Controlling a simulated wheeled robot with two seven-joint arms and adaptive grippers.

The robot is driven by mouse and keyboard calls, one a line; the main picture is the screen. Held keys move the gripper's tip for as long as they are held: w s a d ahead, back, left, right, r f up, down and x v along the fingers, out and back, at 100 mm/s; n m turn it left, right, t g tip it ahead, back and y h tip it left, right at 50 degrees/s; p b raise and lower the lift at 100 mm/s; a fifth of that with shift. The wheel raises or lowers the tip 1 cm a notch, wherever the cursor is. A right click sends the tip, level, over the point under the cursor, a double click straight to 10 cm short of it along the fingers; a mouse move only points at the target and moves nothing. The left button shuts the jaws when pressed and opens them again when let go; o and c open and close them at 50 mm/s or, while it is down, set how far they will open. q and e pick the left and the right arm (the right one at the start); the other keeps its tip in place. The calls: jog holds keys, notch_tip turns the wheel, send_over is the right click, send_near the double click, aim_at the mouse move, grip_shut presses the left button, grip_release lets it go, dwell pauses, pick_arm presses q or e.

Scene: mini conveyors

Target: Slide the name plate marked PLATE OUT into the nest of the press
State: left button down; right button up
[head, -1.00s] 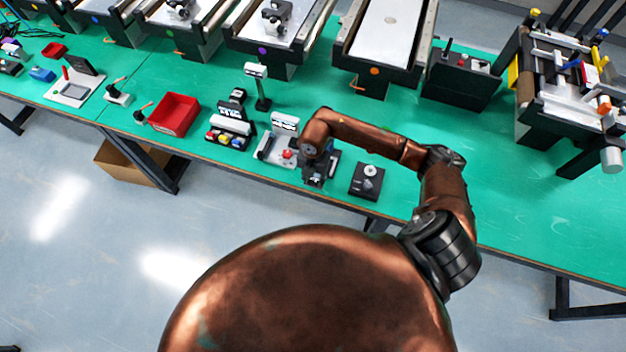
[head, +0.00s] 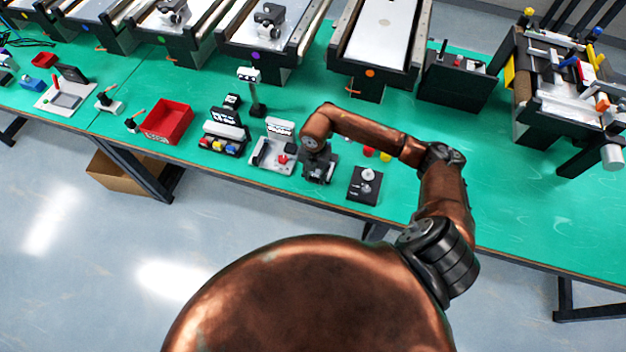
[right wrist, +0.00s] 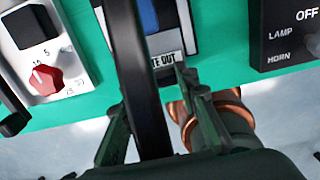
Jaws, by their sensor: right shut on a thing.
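The name plate (right wrist: 163,61) is a small pale strip in the right wrist view. Only the end of its lettering, "TE OUT", shows. It lies at the near edge of the press (right wrist: 180,22), a dark frame with grey and blue parts inside. My right gripper (right wrist: 158,82) is shut on the plate. Its right fingertip is at the plate's right end; the left fingertip is partly hidden by a black bar (right wrist: 138,70) crossing the view. In the head view my right gripper (head: 318,172) points down and hides most of the press. My left gripper is not in view.
A grey unit with a red dial (right wrist: 46,78) stands left of the press. A black control box (head: 365,185) marked OFF, LAMP and HORN stands to the right. A red bin (head: 168,121) is farther left.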

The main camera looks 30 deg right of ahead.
aim_at(317, 173)
jog(key=shift+w+d+b, duration=0.5)
jog(key=shift+w+d, duration=0.55)
jog(key=shift+d, duration=0.15)
jog(key=o, duration=1.2)
jog(key=shift+o, duration=0.2)
notch_tip(317, 173, up, 12)
